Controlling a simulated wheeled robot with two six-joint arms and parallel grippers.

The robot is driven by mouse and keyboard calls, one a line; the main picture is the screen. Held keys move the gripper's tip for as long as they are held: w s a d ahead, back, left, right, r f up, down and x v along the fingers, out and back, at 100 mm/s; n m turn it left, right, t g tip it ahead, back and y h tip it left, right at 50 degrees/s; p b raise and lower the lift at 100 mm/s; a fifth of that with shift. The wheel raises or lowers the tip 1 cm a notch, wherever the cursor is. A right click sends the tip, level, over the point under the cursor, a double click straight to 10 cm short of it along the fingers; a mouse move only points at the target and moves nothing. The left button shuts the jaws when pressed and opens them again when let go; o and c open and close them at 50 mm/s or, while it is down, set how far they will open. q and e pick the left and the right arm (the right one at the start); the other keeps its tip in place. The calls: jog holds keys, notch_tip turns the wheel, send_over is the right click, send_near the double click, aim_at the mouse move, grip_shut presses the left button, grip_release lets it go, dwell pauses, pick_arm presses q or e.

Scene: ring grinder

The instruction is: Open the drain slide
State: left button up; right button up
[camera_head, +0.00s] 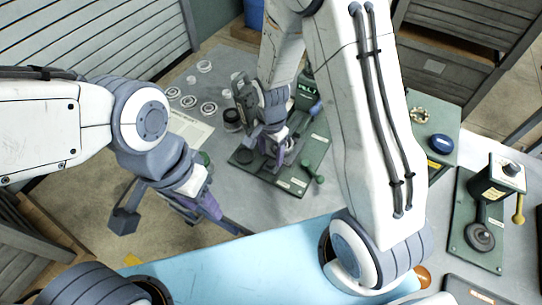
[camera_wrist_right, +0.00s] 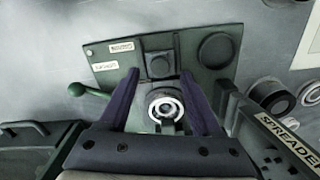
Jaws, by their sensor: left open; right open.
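A green base plate (camera_head: 304,178) stands on the grey bench in the head view. It carries a green ball-ended lever (camera_head: 318,179); in the right wrist view the lever's ball (camera_wrist_right: 76,89) sticks out left of the plate. The plate's small labels are too small to read, so I cannot tell which part is the drain slide. My right gripper (camera_wrist_right: 159,78) is open over the plate. Its purple fingers lie either side of a pale ring-shaped part (camera_wrist_right: 166,107), with no contact visible. My left gripper (camera_head: 226,218) appears empty near the bench's front edge, away from the plate.
A green unit with a brass-knobbed lever (camera_head: 519,208) stands at the right. Several pale rings (camera_head: 208,107) and a paper sheet (camera_head: 190,130) lie at the back left. A "SPREADER" labelled part (camera_wrist_right: 283,137) is close right in the wrist view. My right arm hides part of the bench.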

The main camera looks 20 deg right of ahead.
aim_at(272, 163)
jog(key=shift+f, duration=1.4)
grip_shut()
dwell(0.4)
